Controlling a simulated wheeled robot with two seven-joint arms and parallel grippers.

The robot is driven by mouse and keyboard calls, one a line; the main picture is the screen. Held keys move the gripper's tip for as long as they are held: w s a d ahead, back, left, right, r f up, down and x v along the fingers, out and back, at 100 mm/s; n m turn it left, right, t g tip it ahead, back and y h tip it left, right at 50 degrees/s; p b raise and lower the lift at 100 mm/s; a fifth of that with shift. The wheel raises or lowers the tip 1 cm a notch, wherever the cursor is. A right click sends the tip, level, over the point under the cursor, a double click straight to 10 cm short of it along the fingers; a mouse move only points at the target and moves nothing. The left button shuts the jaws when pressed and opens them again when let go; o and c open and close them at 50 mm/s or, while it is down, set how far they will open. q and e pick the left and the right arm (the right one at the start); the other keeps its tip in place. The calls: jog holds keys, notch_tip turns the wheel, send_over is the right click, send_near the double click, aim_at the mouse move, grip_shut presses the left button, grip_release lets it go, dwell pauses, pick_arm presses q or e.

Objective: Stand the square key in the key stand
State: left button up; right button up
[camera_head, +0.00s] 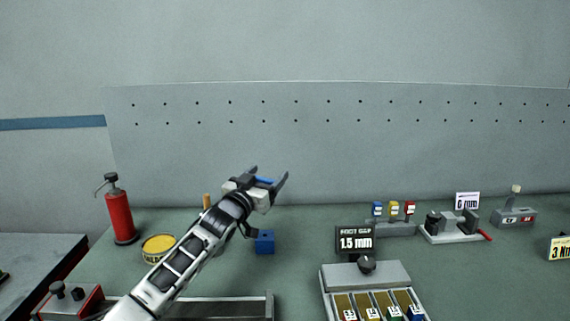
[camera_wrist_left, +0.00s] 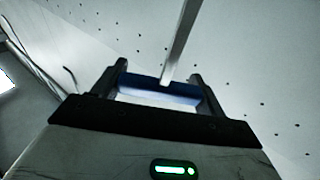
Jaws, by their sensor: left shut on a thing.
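My left gripper (camera_head: 268,174) is raised above the bench, shut on the blue handle (camera_head: 264,180) of the square key. In the left wrist view the blue handle (camera_wrist_left: 160,90) lies crosswise between the two fingers. The key's grey metal shaft (camera_wrist_left: 180,42) extends from it, away from the palm. The shaft cannot be made out in the head view. A small blue block (camera_head: 264,243) with a dark spot on its face, possibly the key stand, sits on the bench below the gripper, apart from it. My right gripper is not in view.
A red pump bottle (camera_head: 119,218) and a yellow-topped round tin (camera_head: 158,247) stand left. A grey unit with a "1.5 mm" sign (camera_head: 355,240) and coloured slots is right of the block. A small rack (camera_head: 390,229) with coloured tags stands behind. A perforated panel (camera_head: 330,145) backs the bench.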

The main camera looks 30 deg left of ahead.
pick_arm(q)
jog(key=shift+r, duration=0.2)
notch_tip(320, 180, down, 6)
jog(key=b, duration=0.4)
jog(key=shift+w, duration=0.1)
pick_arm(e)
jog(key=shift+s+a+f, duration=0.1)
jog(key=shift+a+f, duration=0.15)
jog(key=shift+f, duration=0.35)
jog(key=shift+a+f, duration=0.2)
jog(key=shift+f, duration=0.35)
pick_arm(q)
jog(key=shift+r, duration=0.1)
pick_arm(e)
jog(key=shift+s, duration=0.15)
pick_arm(q)
jog(key=shift+p, duration=0.5)
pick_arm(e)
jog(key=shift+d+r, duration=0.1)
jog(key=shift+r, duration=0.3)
pick_arm(q)
jog(key=shift+f+b, duration=0.65)
jog(key=shift+f, duration=0.25)
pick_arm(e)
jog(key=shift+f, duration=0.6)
